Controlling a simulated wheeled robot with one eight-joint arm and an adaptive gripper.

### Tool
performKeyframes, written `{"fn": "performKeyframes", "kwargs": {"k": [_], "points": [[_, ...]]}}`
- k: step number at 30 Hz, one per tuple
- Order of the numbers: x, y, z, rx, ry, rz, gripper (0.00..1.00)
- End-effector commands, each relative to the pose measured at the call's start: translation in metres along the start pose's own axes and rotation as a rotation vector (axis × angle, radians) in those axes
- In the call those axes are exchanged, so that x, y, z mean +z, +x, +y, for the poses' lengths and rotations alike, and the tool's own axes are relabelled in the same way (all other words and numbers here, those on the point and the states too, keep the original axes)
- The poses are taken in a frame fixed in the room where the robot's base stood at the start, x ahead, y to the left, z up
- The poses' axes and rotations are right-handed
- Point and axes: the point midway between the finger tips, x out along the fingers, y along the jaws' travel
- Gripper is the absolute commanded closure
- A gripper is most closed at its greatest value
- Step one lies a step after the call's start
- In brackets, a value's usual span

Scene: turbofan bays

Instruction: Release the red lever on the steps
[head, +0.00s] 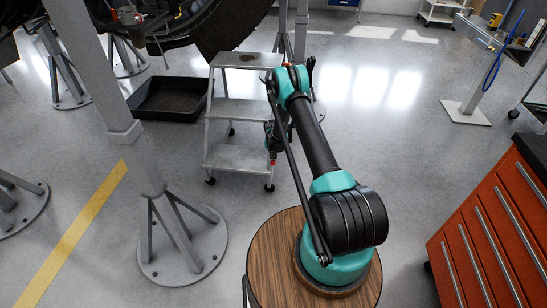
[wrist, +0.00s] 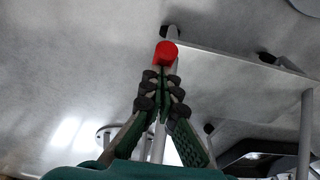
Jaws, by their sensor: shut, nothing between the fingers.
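The grey metal steps (head: 236,157) stand on the floor beyond my arm, with wheels at their feet. The red lever (head: 273,163) is a small red spot low by the right front leg of the steps. In the wrist view the red lever (wrist: 166,52) shows as a round red end in front of a pale leg. My gripper (wrist: 163,77) is shut and empty, its fingertips together just short of the red end in the picture. I cannot tell whether they touch it. In the head view my gripper (head: 274,148) is partly hidden by my arm.
A black tray (head: 170,100) lies left of the steps. A grey support stand (head: 165,225) with a splayed base rises at the left front. An orange drawer cabinet (head: 495,235) stands at right. The floor between steps and cabinet is clear.

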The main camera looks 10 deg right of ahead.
Motion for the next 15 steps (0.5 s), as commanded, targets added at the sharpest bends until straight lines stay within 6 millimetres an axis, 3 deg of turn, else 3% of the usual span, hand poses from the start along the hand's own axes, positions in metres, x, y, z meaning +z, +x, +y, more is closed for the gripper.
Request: {"fn": "performKeyframes", "kwargs": {"k": [1,7,15], "points": [[0.014,0.007,-0.001,0.000,-0.004,-0.026,1.00],[0.014,0.006,-0.002,0.000,-0.005,-0.026,1.00],[-0.005,-0.015,-0.001,-0.003,-0.003,-0.013,1.00]]}}
